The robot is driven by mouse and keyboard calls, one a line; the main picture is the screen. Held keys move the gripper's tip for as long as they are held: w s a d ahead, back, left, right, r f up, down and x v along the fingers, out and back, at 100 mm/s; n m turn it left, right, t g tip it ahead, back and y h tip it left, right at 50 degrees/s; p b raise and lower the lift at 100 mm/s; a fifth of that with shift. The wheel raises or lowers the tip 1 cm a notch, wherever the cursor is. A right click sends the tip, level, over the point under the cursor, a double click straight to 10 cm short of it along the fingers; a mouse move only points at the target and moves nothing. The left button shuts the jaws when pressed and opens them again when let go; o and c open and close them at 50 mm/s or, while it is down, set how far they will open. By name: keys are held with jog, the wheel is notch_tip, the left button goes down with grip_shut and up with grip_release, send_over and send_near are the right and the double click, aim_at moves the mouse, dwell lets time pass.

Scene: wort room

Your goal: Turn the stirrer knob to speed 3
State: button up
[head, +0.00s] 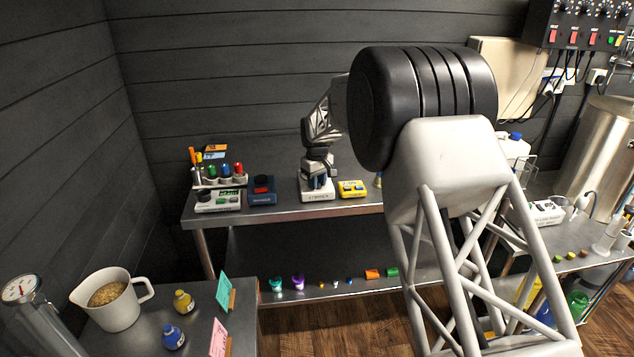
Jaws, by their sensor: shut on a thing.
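The stirrer (318,195) is a small white box with dark lettering on its front. It stands on the steel bench at the back, near the middle. My gripper (318,177) points down onto the top of this box, its fingers shut on the stirrer knob. The knob is hidden between the fingers, so its pointer and the speed it is set to cannot be read.
A blue box (262,191) with a red button stands left of the stirrer, and a yellow box (352,189) close on its right. A white control box (218,201) and coloured-cap bottles are further left. My arm covers the bench's right part.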

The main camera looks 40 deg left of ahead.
jog(key=m, duration=0.5)
jog(key=shift+r+m, duration=0.1)
jog(key=shift+m, duration=0.2)
jog(key=m, duration=0.4)
jog(key=shift+m, duration=0.3)
jog(key=o, duration=0.6)
jog(key=shift+o, duration=0.2)
jog(key=shift+r, duration=3.8)
